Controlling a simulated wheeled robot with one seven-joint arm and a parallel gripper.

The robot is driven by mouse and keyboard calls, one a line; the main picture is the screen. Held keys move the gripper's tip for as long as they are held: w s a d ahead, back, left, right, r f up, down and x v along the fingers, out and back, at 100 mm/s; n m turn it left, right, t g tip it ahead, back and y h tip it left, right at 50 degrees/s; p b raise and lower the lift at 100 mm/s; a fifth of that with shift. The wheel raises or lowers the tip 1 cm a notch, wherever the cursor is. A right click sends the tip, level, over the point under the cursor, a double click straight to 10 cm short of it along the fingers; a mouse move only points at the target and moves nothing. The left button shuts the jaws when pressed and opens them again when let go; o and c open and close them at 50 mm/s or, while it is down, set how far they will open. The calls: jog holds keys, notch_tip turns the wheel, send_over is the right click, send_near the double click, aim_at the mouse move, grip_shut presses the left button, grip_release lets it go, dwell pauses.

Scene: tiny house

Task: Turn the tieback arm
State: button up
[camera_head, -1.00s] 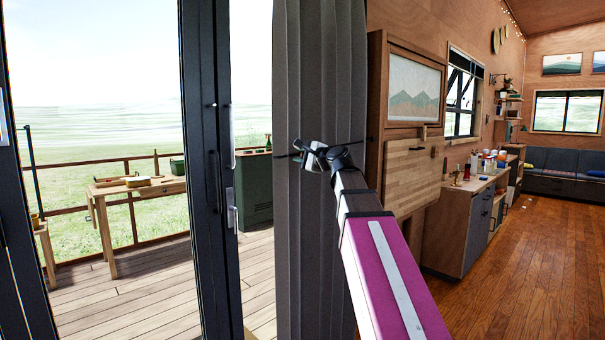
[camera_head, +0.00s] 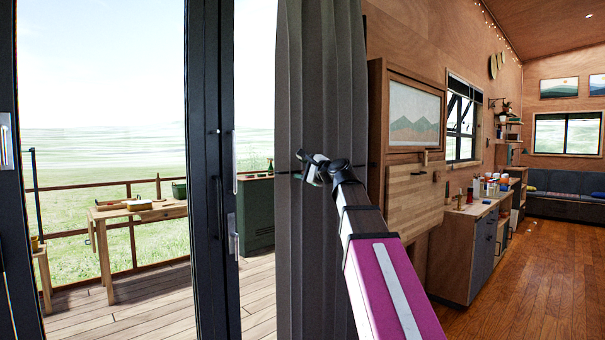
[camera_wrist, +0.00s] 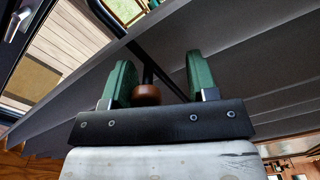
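The grey curtain (camera_head: 320,90) hangs gathered beside the glass door, and it fills much of the wrist view (camera_wrist: 255,60). The tieback arm shows in the wrist view as a dark bar (camera_wrist: 152,62) across the curtain, with a round brown knob (camera_wrist: 147,95) at its near end. In the head view only a thin dark piece of it (camera_head: 284,173) shows left of my gripper. My gripper (camera_head: 312,170) is at the curtain's front. Its green fingers (camera_wrist: 160,80) are apart, with the knob between them, closer to the left finger. I cannot tell whether they touch.
The dark door frame (camera_head: 213,120) stands left of the curtain, with a deck and wooden table (camera_head: 140,212) outside. A wooden cabinet with a fold-down panel (camera_head: 415,195) is close on the right.

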jog(key=shift+s+d+f, duration=0.2)
jog(key=shift+s+d, duration=0.05)
jog(key=shift+s, duration=0.2)
jog(key=v, duration=1)
jog(key=shift+w, duration=0.1)
notch_tip(320, 180, down, 37)
jog(key=w+n+g+h, duration=0.1)
jog(key=n+g+h, duration=0.4)
jog(key=n+g, duration=0.2)
jog(key=s+d+f+n+g+h, duration=0.1)
jog(key=s+f+n+g+h, duration=0.1)
jog(key=s+f, duration=0.3)
jog(key=s+d+f+n+g+h, duration=0.1)
jog(key=s+f, duration=0.4)
jog(key=f, duration=0.9)
jog(key=s+d+f+n+g+h, duration=0.1)
jog(key=s+f+n+g+h, duration=0.2)
jog(key=f, duration=0.6)
jog(key=shift+s+d+f+n+g, duration=0.25)
jog(key=shift+s+n+g, duration=0.35)
jog(key=shift+s+n, duration=0.55)
